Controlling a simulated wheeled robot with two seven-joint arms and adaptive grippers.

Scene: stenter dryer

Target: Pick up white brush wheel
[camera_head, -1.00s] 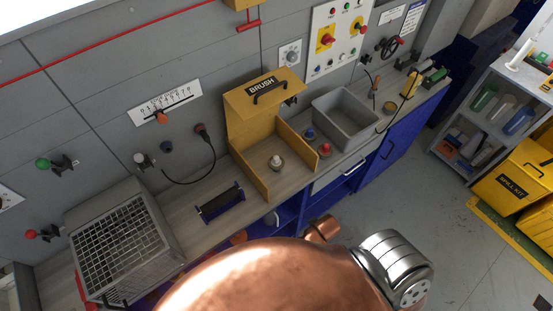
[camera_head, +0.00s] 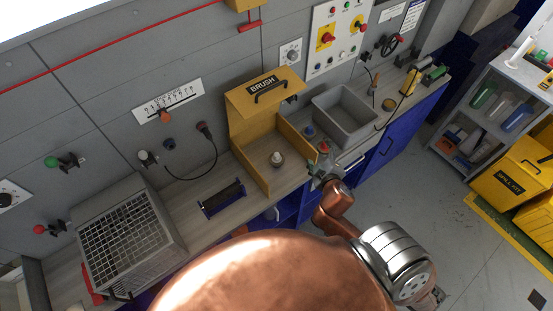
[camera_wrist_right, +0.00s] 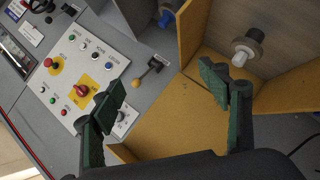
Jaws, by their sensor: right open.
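The white brush wheel (camera_head: 277,160), a small white hub on a dark brownish ring, stands inside the yellow BRUSH box (camera_head: 262,182) on the bench. It also shows in the right wrist view (camera_wrist_right: 243,52), upper right, beyond one finger. My right gripper (camera_head: 322,168) is just right of the box in the head view, near the bench's front edge. In the right wrist view its two dark green finger pads (camera_wrist_right: 162,80) are spread apart with nothing between them. The gripper is apart from the wheel. My left gripper is not in view.
A blue-topped wheel (camera_head: 309,132) and a red-topped one (camera_head: 324,146) stand between the box and a grey bin (camera_head: 345,117). The box's walls and raised lid surround the wheel. A wire basket (camera_head: 130,235) and a dark roller tray (camera_head: 222,198) are to the left.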

